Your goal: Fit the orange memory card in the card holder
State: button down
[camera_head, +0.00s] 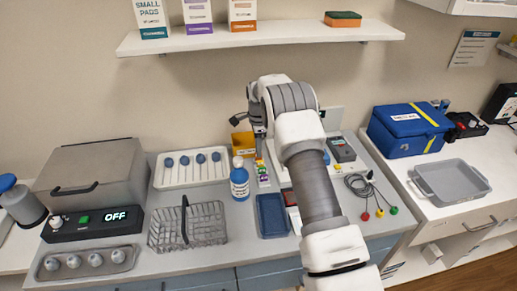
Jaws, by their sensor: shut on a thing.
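My gripper (260,134) points down over the back middle of the counter, at the end of my bent arm. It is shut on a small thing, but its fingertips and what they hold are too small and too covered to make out. I cannot pick out the orange memory card for sure. A small row of green, yellow and pink pieces (262,170) stands just below my gripper in the picture. I cannot tell whether it belongs to the card holder. My arm hides part of the counter to the right, where a pale flat thing shows only in part.
A blue tray (271,215), a wire basket (188,226) and a white rack (191,168) lie around. A meter (341,149) with cables is right. A shelf (260,37) hangs above.

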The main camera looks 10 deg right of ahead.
jog(key=shift+f+b, duration=0.45)
jog(key=shift+f, duration=0.1)
dwell(0.9)
jog(key=c, duration=1.2)
grip_release()
jog(key=shift+r, duration=0.2)
jog(key=shift+r+p, duration=0.95)
jog(key=shift+r, duration=0.9)
jog(key=o, duration=0.5)
jog(key=shift+o, duration=0.2)
jog(key=shift+r, duration=0.1)
